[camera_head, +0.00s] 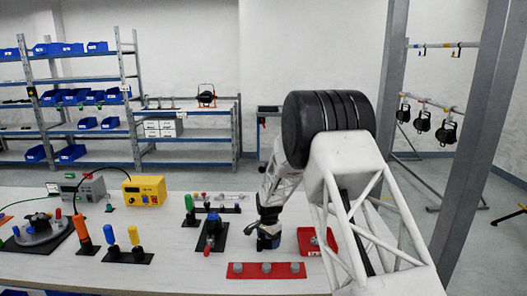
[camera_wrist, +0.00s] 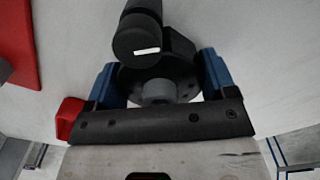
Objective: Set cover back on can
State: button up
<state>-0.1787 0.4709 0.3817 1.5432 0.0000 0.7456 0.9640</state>
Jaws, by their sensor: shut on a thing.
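My gripper (camera_head: 268,238) is low over the right-middle of the white table, left of a red tray. In the wrist view, its blue fingers (camera_wrist: 160,80) are shut on a round dark piece with a grey hub (camera_wrist: 156,90), which looks like the cover. A black cylinder with a white mark (camera_wrist: 146,40), perhaps the can, shows just beyond it. I cannot tell whether the two touch. In the head view, my gripper hides most of the held piece.
The red tray (camera_head: 303,240) is close on the right. A red strip with grey knobs (camera_head: 240,272) lies in front.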

jog(key=shift+r, duration=0.25)
jog(key=shift+r, duration=2.75)
jog(key=w+a+r+n, duration=0.2)
jog(key=a, duration=0.3)
jog(key=w+a+r+n, duration=0.2)
jog(key=w+a, duration=0.1)
jog(key=a, duration=0.3)
notch_tip(320, 180, up, 4)
jog(key=n, duration=0.5)
send_over(213, 215)
jog(key=shift+s, duration=0.1)
jog(key=shift+f, duration=0.2)
jog(key=shift+f, duration=3.2)
jog(key=shift+f, duration=0.2)
